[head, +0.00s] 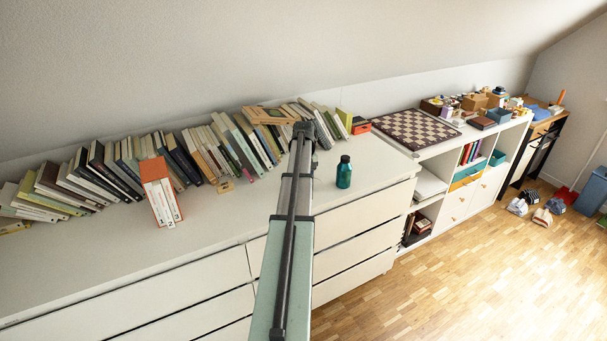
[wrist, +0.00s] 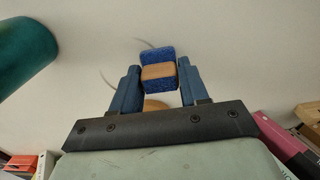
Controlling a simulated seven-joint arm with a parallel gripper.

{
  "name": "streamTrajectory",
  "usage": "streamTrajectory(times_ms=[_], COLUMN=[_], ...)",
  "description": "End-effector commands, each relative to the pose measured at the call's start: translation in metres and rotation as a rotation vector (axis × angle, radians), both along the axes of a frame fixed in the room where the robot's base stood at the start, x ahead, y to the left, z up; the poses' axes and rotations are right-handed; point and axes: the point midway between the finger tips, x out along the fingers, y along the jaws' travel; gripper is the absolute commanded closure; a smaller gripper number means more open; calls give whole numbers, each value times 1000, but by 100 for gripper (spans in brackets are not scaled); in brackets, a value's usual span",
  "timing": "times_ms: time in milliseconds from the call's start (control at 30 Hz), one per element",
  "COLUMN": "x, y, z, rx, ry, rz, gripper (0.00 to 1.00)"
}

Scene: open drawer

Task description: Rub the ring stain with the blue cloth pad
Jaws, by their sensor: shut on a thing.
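My gripper (wrist: 158,72) shows in the wrist view with its two blue-grey fingers shut on the blue cloth pad (wrist: 155,56). The pad has a blue, rough-looking face and a tan, wood-like band across its middle. A thin grey curved mark, part of the ring stain (wrist: 146,43), shows on the pale surface just beyond the pad. The rest of the ring is hidden behind the pad and fingers. I cannot tell whether the pad touches the surface. In the head view my arm hides the gripper, the pad and the stain.
A teal bottle (head: 344,172) with a dark cap stands on the white dresser top (head: 110,243), right of my arm. It also shows at the wrist view's upper left (wrist: 22,45). A row of books (head: 130,160) lines the wall, with an orange-topped box (head: 160,190) in front.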

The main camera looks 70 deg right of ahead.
Motion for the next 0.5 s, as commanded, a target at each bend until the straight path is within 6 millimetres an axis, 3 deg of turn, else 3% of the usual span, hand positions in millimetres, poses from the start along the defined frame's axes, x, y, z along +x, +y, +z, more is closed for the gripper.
streamTrajectory(times_ms=[33, 100, 500], x=[0, -6, -32], y=[0, -7, -33], z=[-10, -8, -9], rx=[2, 0, 0], ry=[1, 0, 0], rz=[0, -2, -2], gripper=[80, 89, 89])
